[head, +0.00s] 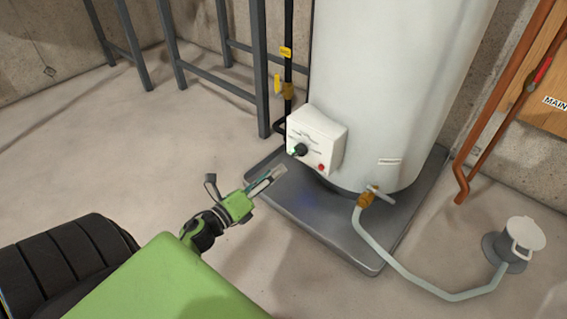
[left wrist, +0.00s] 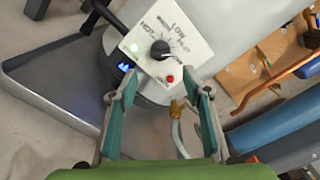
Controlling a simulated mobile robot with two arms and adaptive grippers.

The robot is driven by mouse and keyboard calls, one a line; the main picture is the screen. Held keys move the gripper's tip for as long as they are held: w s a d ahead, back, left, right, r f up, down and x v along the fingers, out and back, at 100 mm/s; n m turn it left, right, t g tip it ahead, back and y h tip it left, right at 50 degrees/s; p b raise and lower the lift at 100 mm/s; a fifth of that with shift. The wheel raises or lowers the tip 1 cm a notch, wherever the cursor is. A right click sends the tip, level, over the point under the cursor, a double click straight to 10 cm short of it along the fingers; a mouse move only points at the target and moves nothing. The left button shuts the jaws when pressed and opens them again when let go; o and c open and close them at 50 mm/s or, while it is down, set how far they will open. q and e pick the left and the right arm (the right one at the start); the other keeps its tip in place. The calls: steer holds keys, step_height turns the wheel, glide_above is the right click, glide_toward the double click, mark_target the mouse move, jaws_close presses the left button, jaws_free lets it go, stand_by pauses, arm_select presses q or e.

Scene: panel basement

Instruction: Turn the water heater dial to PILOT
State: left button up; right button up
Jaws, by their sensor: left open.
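The water heater (head: 390,80) is a tall white tank with a white control box (head: 328,137) low on its front. A round black dial (head: 300,150) is on the box face, with a red button (head: 321,168) beside it. In the left wrist view the dial (left wrist: 160,50) sits amid printed marks; HOT and LOW are legible, but I cannot tell which mark its pointer meets. My left gripper (head: 268,181) is open and empty, in front of and below the dial, apart from it. In the left wrist view the gripper's spread fingers (left wrist: 165,84) frame the box's lower edge. My right gripper is not seen.
The heater stands in a grey drain pan (head: 310,213). A brass drain valve (head: 366,200) with a pale hose (head: 390,267) runs to a floor drain (head: 507,246). A black pipe with a yellow valve handle (head: 286,90) and grey metal legs (head: 258,65) stand left of the box.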

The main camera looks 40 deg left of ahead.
arm_select(q)
steer(key=shift+s+a, duration=0.15)
steer(key=shift+s, duration=1.5)
